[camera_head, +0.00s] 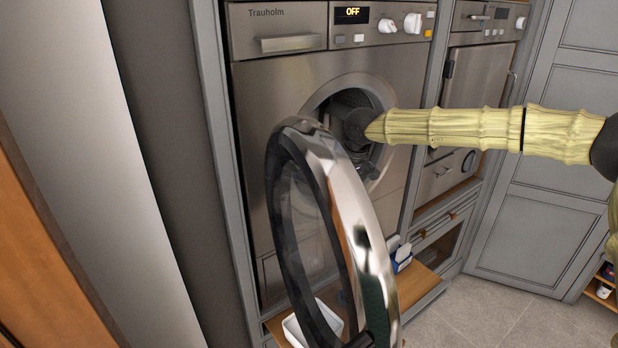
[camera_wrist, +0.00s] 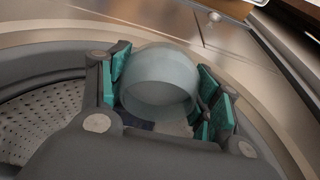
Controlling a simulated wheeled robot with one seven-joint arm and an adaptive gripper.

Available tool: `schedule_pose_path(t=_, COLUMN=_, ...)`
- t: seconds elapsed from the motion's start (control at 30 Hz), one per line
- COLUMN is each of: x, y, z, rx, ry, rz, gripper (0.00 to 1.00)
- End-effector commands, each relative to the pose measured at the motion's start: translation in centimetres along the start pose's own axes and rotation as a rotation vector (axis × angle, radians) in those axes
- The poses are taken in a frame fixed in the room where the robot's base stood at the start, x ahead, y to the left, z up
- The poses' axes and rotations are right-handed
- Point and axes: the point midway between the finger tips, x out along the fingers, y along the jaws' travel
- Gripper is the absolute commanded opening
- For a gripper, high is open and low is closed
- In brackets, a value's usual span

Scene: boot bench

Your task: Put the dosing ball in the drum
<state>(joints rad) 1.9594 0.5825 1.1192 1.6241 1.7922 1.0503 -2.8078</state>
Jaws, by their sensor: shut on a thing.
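The dosing ball (camera_wrist: 158,82) is a translucent pale-blue rounded cup in the wrist view. My gripper (camera_wrist: 165,98) is shut on it, with teal pads on both sides. In the wrist view the ball is at the drum opening, and the perforated metal drum (camera_wrist: 45,120) shows at the lower left. In the head view, my arm reaches from the right to the round opening of the washing machine (camera_head: 262,95). The gripper is dark and partly inside that opening, and the ball cannot be made out there. The drum interior is mostly hidden.
The machine's round door (camera_head: 350,215) stands open toward me, left of and below my arm. A wooden shelf (camera_head: 415,285) below holds a white tray (camera_head: 312,325) and a blue-and-white item (camera_head: 402,256). A second appliance (camera_head: 475,80) stands to the right. Tiled floor (camera_head: 500,305) is clear at lower right.

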Motion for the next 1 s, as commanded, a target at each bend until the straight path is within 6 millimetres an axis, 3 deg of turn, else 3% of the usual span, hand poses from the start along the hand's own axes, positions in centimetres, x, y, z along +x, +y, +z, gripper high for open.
schedule_pose_path(t=0.6, x=4.1, y=1.4, z=-10.7, rx=0.002, ry=-0.001, rz=0.001, gripper=0.45)
schedule_pose_path(t=0.8, x=5.1, y=1.8, z=-12.8, rx=0.001, ry=-0.001, rz=0.000, gripper=0.45)
schedule_pose_path(t=1.0, x=5.5, y=2.0, z=-13.3, rx=0.001, ry=0.000, rz=0.000, gripper=0.45)
